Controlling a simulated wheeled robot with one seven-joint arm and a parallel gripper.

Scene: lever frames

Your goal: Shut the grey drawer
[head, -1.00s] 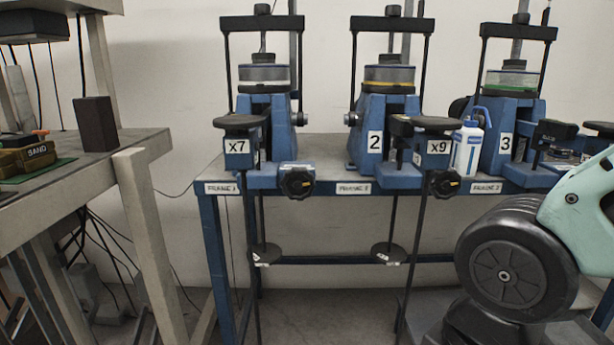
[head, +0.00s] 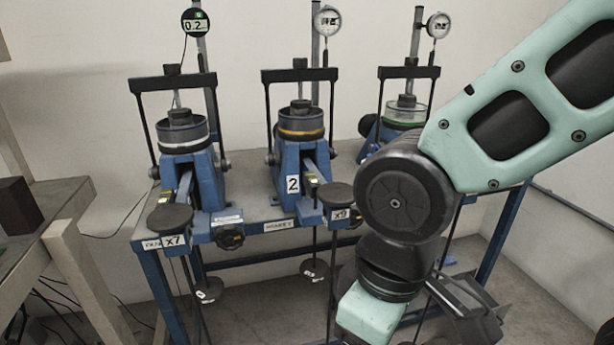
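I see no grey drawer that I can make out in the head view.
A blue-legged bench (head: 252,236) carries blue lever frames, among them the left one (head: 208,180) with an x7 plate and the middle one (head: 290,180) marked 2. My arm hides part of the right one (head: 405,115). Another table (head: 60,205) stands left, with a dark block (head: 18,208).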

